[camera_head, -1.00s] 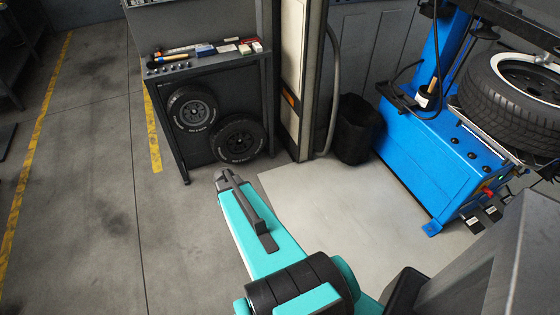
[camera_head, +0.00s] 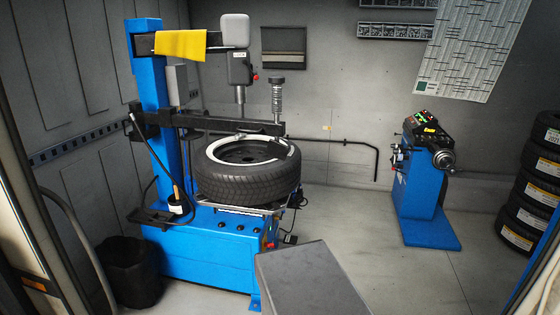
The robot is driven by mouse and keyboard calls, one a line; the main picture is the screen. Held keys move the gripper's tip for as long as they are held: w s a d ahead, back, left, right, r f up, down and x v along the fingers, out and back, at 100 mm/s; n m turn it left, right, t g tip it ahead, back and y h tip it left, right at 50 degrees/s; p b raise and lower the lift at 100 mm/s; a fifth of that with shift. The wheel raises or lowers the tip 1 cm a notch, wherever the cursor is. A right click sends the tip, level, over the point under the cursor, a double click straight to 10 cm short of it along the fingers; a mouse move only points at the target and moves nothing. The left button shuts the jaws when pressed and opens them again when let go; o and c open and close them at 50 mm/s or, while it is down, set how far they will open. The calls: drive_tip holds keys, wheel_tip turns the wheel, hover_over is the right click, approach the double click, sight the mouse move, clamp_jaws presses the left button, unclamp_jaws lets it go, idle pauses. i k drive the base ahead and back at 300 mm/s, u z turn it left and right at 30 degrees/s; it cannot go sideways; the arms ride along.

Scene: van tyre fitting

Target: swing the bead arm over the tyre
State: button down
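The tyre (camera_head: 250,185) lies flat on the turntable of the blue tyre changer (camera_head: 205,255), with a pale-edged rim in its middle. A dark horizontal arm (camera_head: 215,122), which looks like the bead arm, runs right from the blue column and shows above the tyre's far side. A ribbed upright piece (camera_head: 277,98) stands at its right end. I cannot tell its exact height above the tyre. A higher arm (camera_head: 222,38) carries a yellow cloth (camera_head: 180,45) and a vertical shaft (camera_head: 240,95). My gripper is not in view.
A black bin (camera_head: 130,272) stands left of the machine. A thin black bent bar (camera_head: 350,144) shows right of the tyre. A blue wheel balancer (camera_head: 422,195) and stacked tyres (camera_head: 530,200) stand at right.

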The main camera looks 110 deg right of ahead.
sight(166, 117)
drive_tip(key=u, duration=0.05)
drive_tip(key=k, duration=1)
drive_tip(key=z, duration=0.65)
drive_tip(key=i, duration=0.3)
